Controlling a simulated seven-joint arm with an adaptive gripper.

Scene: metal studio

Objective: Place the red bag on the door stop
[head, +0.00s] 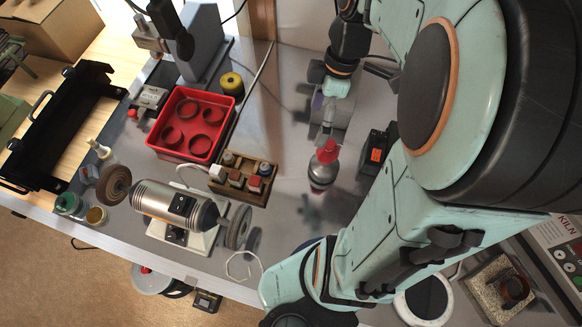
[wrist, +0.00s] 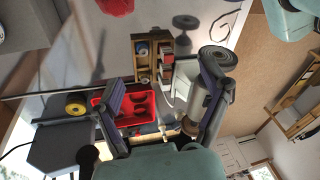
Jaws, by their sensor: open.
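A small red piece with a narrow knob on top (head: 327,151) is near the middle of the bench in the head view; it looks like the red bag. It sits on or is joined to a shiny grey rounded body (head: 321,175), possibly the door stop; I cannot tell for sure. In the wrist view only a red patch (wrist: 117,5) shows at the top edge. My gripper (head: 330,112) is behind the red piece, apart from it. Its two fingers (wrist: 160,80) are spread wide with nothing held between them.
A red tray with rings (head: 153,140) and a wooden block holder (head: 264,200) stand to the left. A bench grinder (head: 165,203) is in front of them. A yellow spool (head: 232,84) is behind.

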